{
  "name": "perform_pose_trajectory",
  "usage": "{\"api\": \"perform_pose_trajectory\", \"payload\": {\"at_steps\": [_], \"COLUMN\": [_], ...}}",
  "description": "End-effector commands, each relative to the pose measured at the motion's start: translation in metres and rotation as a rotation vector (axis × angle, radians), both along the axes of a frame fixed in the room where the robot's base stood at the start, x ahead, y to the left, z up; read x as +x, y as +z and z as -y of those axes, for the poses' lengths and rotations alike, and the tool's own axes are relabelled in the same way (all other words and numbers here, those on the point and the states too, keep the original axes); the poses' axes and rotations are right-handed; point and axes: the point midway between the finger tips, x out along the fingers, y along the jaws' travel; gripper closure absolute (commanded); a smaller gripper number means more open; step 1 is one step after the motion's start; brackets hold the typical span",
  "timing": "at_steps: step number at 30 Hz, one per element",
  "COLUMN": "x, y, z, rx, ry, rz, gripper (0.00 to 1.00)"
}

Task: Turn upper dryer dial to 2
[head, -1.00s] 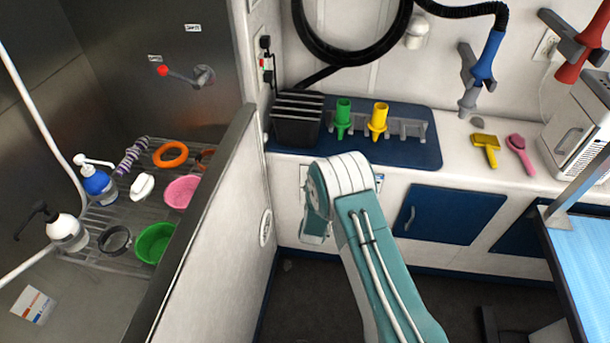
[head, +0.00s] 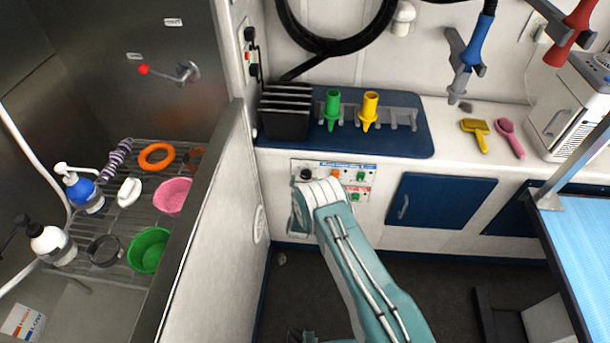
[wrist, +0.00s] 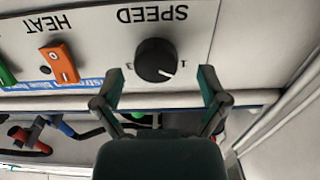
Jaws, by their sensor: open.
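The dryer control panel (head: 345,167) is on the cabinet front under the counter. Its upper black dial (head: 306,174) sits at the left of the top row, just above my arm's end. In the wrist view, upside down, this black dial (wrist: 156,60) is under the word SPEED. Its white pointer mark is at the lower right, close to the 1; a 3 stands at the left. I cannot see a 2. My gripper (wrist: 160,82) is open and empty, its fingertips left and right of the dial's near edge, apart from it. In the head view my arm hides the gripper.
A blue counter mat (head: 395,145) with nozzles is above. The tub's partition wall (head: 215,220) stands close on the left. A blue cabinet door (head: 440,203) is at right.

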Motion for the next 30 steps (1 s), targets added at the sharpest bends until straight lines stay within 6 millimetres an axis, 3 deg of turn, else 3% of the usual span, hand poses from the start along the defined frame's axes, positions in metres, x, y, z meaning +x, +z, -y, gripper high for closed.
{"api": "perform_pose_trajectory", "payload": {"at_steps": [6, 15, 17, 18, 21, 30], "x": [0.019, 0.021, 0.021, 0.021, 0.021, 0.021], "y": [0.000, 0.000, 0.000, 0.000, 0.000, 0.000], "z": [0.003, 0.001, 0.001, 0.001, 0.001, 0.001], "rx": [0.002, 0.000, 0.000, 0.000, 0.000, 0.012], "ry": [-0.001, 0.000, 0.000, 0.000, 0.000, 0.001], "rz": [0.000, -0.001, -0.001, -0.001, -0.001, -0.001], "gripper": [0.07, 0.07, 0.30, 0.47, 0.89, 0.89]}}
